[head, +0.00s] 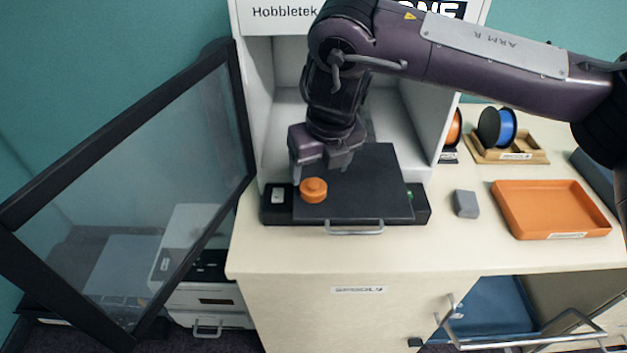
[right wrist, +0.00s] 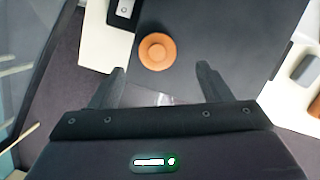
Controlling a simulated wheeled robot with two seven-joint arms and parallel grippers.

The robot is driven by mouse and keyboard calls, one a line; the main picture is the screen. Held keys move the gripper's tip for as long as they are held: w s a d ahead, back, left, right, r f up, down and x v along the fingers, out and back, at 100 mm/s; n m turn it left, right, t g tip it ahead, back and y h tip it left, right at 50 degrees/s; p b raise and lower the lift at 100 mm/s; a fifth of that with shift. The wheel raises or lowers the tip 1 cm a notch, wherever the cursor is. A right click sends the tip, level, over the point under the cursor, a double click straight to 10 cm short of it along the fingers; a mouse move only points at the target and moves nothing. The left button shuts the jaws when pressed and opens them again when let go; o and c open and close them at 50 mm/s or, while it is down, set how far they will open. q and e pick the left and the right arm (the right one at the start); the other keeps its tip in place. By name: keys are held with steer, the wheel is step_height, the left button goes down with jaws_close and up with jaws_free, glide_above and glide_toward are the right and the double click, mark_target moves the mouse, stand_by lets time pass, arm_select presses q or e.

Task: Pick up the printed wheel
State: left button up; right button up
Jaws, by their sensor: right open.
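The printed wheel (head: 313,190) is a small orange disc with a raised hub. It lies on the dark print plate (head: 375,185) of the printer, near the plate's front left. My right gripper (head: 322,176) is open above the plate, just behind the wheel in the head view. Nothing is between the fingers. My left gripper is not in view.
The printer's glass door (head: 130,190) stands open at left. A grey block (head: 465,204) and an orange tray (head: 507,229) are on the counter at right, with filament spools (head: 505,127) behind. An open drawer (head: 490,305) is below. Printer walls flank my right arm.

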mark_target(314, 184)
steer(key=p+x, duration=0.2)
steer(key=x, duration=0.1)
steer(key=shift+a, duration=0.2)
steer(key=shift+x, duration=1.1)
steer(key=shift+w+f, duration=0.15)
steer(key=shift+f, duration=0.1)
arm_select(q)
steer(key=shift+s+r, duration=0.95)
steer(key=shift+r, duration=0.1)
arm_select(e)
steer(key=c, duration=1)
